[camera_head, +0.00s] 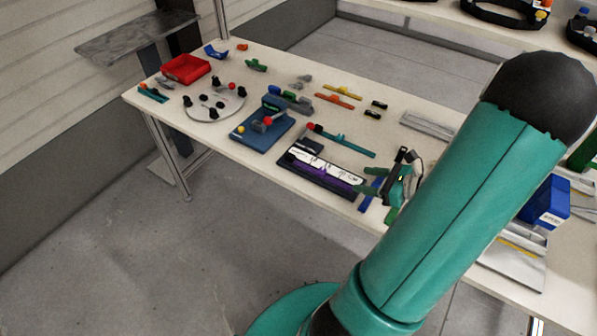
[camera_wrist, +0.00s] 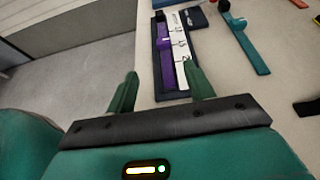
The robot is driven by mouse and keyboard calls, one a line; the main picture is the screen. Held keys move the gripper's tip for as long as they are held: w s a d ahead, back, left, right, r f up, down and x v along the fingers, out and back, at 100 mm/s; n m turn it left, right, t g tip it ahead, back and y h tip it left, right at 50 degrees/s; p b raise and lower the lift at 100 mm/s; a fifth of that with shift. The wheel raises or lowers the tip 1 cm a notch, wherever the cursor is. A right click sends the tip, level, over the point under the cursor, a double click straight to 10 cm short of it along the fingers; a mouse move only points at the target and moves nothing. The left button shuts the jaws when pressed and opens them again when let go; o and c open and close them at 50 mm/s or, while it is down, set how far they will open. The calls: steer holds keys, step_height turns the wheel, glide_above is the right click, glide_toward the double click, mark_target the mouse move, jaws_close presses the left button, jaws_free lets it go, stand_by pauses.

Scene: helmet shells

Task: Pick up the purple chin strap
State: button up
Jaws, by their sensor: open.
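The purple chin strap (camera_head: 325,176) lies along the front side of a dark tray (camera_head: 299,169) with a white panel, near the table's front edge. In the wrist view the purple chin strap (camera_wrist: 165,62) runs lengthwise in the tray, ahead of my gripper (camera_wrist: 160,85). My gripper is open, its two green fingers apart with nothing between them. The strap lies beyond the fingertips, roughly in line with the gap. In the head view my gripper (camera_head: 396,186) is to the right of the tray, partly hidden by my own arm.
A blue box (camera_head: 546,203) stands at the right. Blue and green strips lie near my gripper.

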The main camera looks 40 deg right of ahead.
steer(key=shift+w+d+f, duration=0.1)
steer(key=shift+d+f, duration=0.1)
steer(key=shift+f, duration=0.05)
glide_toward(321, 170)
steer(key=x, duration=0.2)
steer(key=shift+w+f, duration=0.15)
steer(key=shift+f, duration=0.25)
steer(key=shift+x, duration=2.75)
steer(key=shift+w+r, duration=0.1)
steer(key=shift+r, duration=0.05)
jaws_close()
steer(key=shift+r, duration=0.15)
